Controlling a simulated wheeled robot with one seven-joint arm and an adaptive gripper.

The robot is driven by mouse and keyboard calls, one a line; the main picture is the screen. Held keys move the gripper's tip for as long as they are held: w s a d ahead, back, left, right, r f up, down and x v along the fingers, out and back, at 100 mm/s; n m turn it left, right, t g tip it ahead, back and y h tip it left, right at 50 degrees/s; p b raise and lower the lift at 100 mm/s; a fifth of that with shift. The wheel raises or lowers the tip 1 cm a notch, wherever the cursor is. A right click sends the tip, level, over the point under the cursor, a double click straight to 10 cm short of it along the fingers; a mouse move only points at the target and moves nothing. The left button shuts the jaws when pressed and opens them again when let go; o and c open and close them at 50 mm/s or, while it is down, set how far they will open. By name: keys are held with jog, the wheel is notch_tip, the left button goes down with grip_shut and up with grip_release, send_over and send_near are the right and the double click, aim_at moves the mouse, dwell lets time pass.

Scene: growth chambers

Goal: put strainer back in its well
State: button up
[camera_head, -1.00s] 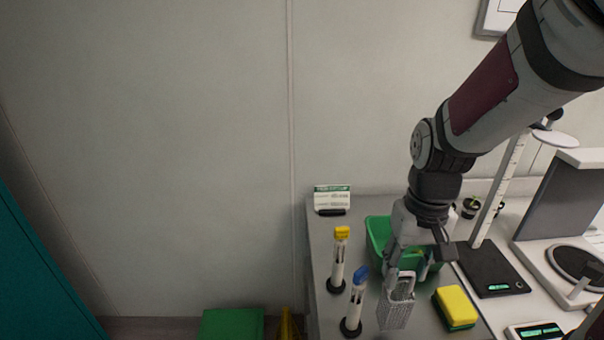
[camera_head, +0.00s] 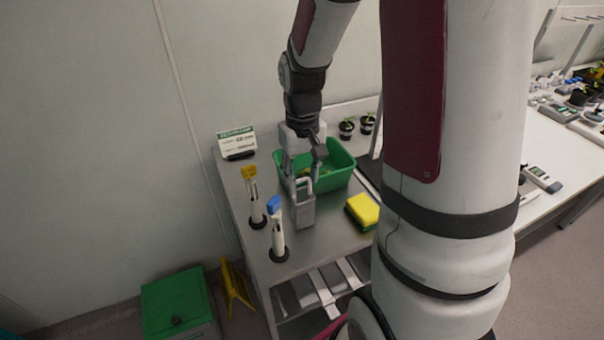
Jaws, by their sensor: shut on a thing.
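The strainer (camera_head: 302,213) is a grey perforated basket with a loop handle. It hangs upright from my gripper (camera_head: 302,180), which is shut on its handle. It is in front of the green tub (camera_head: 338,178) on the steel bench (camera_head: 325,235). I cannot tell whether its bottom touches the bench. A well for the strainer cannot be made out; the tub's inside is partly hidden by my gripper.
A yellow-topped tube (camera_head: 254,200) and a blue-topped tube (camera_head: 277,235) stand left of the strainer. A yellow-green sponge (camera_head: 362,211) lies to its right. A sign (camera_head: 237,142) stands at the back left. Small potted plants (camera_head: 347,129) stand behind the tub.

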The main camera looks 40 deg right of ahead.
jog(key=shift+f, duration=0.1)
jog(key=o, duration=1.3)
jog(key=shift+c, duration=0.2)
